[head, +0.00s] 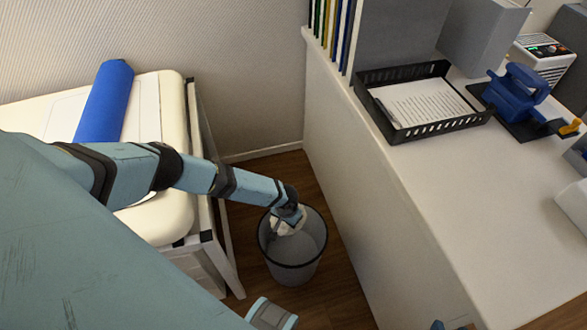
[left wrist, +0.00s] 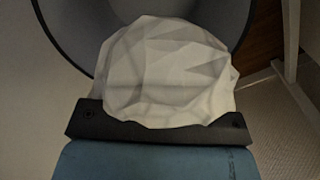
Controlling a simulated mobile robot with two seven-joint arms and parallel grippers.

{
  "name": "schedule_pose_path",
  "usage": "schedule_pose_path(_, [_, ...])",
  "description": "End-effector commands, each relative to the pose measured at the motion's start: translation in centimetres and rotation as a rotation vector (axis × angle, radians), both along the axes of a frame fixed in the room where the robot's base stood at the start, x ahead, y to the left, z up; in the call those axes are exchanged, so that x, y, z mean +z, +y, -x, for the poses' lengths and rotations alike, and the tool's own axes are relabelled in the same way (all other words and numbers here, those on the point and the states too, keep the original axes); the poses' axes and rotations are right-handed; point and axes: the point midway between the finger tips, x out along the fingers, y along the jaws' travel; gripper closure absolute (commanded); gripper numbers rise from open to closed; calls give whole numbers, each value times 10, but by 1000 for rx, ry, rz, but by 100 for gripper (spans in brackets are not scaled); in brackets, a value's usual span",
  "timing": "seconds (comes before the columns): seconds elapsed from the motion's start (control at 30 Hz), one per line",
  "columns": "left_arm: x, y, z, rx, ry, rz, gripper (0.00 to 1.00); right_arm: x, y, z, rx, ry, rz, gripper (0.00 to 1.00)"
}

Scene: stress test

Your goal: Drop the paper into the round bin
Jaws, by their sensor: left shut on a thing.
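A crumpled white ball of paper (left wrist: 165,75) fills the middle of the left wrist view, gripped by my left gripper (left wrist: 158,115). In the head view the paper (head: 284,228) shows just below my left gripper (head: 291,215), at the mouth of the round bin. The round grey bin (head: 293,273) stands upright on the floor between the white cabinet and the desk. Its dark rim also curves behind the paper in the left wrist view (left wrist: 70,45). I cannot tell exactly how deep the paper is relative to the rim. My right gripper is not clearly seen.
A white desk (head: 440,200) on the right carries a black tray (head: 408,133) with papers and a blue hole punch (head: 515,95). Wooden floor (head: 335,270) surrounds the bin.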

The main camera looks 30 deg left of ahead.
Motion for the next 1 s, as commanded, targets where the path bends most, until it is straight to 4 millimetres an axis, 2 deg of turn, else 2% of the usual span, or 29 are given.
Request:
schedule_pose_path(0.27, [-3,0,-1,0,-1,1,100,5,2,-1,4,-11,-9,57])
schedule_pose_path(0.3, [-3,0,0,0,-1,0,82,4,2,-1,4,-11,-9,57])
schedule_pose_path(0.4, [-3,0,0,0,-1,0,59,3,2,0,4,-10,-8,57])
schedule_pose_path(0.43, [-3,0,0,0,-1,0,55,3,2,0,4,-10,-8,57])
schedule_pose_path(0.77, [2,0,0,0,-1,0,55,5,2,0,4,-10,-7,57])
schedule_pose_path(0.87, [14,0,0,-1,-1,1,55,9,1,0,3,-8,-3,57])
schedule_pose_path(1.0, [44,1,0,0,-1,1,55,15,-1,0,1,-2,8,57])
